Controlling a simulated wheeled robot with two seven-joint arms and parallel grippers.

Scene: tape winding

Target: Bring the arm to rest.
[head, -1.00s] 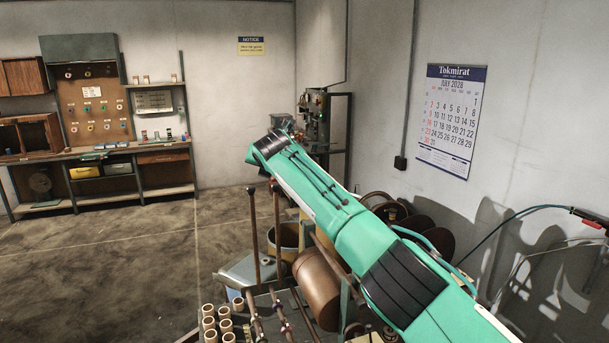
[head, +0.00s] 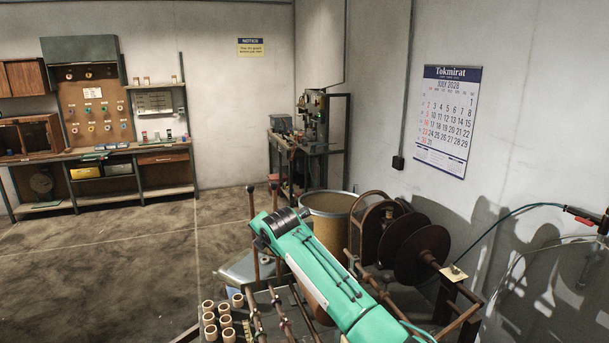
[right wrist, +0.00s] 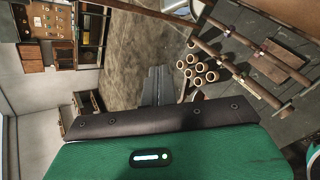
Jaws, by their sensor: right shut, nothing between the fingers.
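My right arm (head: 325,275) is teal with black bands. In the head view it reaches from the lower edge up and left, above the winding machine. No fingers of it can be made out there. In the right wrist view my right gripper (right wrist: 158,85) shows as grey fingers past the teal wrist housing. They are shut, with nothing held between them, and seem to be over the floor beside several tan tubes (right wrist: 198,68). My left arm and gripper are in neither view.
The tan tubes (head: 210,320) stand at the bottom, by the machine's rods. Dark brown reels (head: 425,250) and a tan drum (head: 327,222) lie close behind the arm. A workbench (head: 100,160) stands along the back wall. The floor at left (head: 90,265) is open.

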